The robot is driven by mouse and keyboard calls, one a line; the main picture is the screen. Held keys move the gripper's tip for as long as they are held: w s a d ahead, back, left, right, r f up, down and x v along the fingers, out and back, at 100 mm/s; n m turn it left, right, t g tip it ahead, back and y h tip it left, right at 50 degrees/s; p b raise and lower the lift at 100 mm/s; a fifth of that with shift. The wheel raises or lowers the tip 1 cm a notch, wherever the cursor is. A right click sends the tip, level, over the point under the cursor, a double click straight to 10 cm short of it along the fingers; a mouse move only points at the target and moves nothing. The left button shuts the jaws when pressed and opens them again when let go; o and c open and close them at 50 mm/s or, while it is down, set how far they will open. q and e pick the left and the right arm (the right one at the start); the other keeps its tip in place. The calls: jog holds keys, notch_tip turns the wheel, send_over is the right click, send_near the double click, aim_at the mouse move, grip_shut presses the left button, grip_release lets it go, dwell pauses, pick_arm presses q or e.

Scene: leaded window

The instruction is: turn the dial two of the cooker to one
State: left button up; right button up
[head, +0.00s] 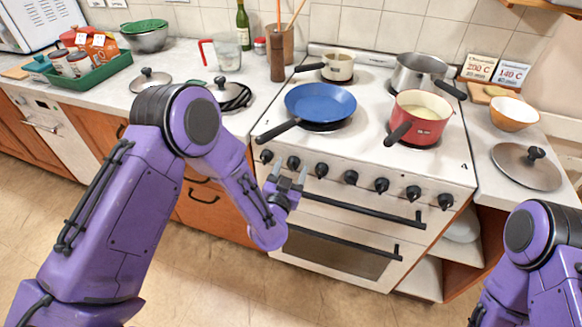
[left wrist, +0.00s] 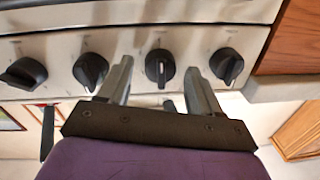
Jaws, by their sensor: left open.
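The white cooker (head: 345,150) has a row of black dials along its front panel. The second dial from the left (head: 293,163) also shows in the left wrist view (left wrist: 160,68), which sees the panel upside down. Its white mark stands roughly upright in that view. My left gripper (head: 289,173) is open in front of this dial. In the left wrist view its two fingers (left wrist: 158,78) point at the panel, one on either side of the dial. I cannot tell if they touch it. The panel markings are too small to read. My right gripper is out of view.
The first dial (head: 266,156) and third dial (head: 321,170) sit close on either side. The oven handle (head: 365,213) runs below. Two number cards (head: 478,68) stand behind.

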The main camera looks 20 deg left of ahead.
pick_arm(q)
jog(key=shift+w, duration=0.2)
jog(key=c, duration=1)
jog(key=shift+c, duration=0.2)
